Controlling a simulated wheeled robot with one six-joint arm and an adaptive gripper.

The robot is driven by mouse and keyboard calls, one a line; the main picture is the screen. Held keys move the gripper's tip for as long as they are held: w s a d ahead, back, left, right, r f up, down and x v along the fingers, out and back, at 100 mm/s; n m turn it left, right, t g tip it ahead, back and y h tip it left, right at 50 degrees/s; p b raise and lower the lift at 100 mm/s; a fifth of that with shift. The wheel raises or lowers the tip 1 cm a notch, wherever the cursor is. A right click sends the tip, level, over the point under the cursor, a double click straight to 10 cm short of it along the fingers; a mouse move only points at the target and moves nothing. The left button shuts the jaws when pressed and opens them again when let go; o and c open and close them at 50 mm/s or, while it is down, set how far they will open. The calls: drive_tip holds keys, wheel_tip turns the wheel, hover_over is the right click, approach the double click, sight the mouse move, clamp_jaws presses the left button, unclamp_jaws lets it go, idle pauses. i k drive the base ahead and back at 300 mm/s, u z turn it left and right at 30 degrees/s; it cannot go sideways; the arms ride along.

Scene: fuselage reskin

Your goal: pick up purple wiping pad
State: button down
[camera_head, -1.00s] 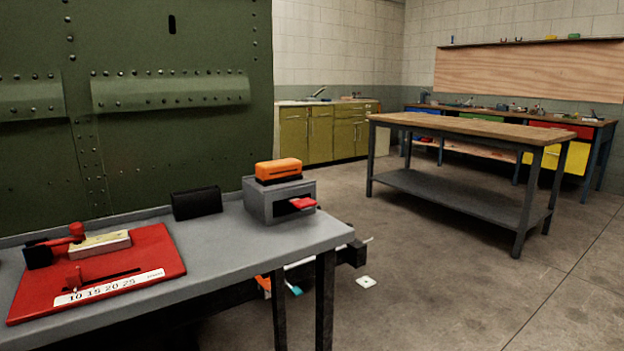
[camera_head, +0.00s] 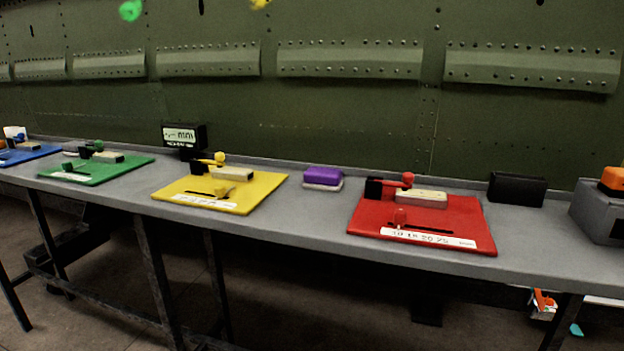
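The purple wiping pad (camera_head: 323,176) lies on the grey bench (camera_head: 300,218), between the yellow board and the red board. It has a purple top and a pale underside, and nothing covers it. My gripper does not show in the head view, so its place relative to the pad cannot be seen.
A red board (camera_head: 420,215) with a red-knobbed lever is right of the pad, and a yellow board (camera_head: 220,190) is left. Green (camera_head: 97,168) and blue (camera_head: 25,155) boards lie farther left. A black block (camera_head: 517,189) and grey box (camera_head: 598,211) stand right. A riveted green panel (camera_head: 350,110) rises behind.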

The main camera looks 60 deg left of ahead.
sight(321, 178)
drive_tip(key=u, duration=2.35)
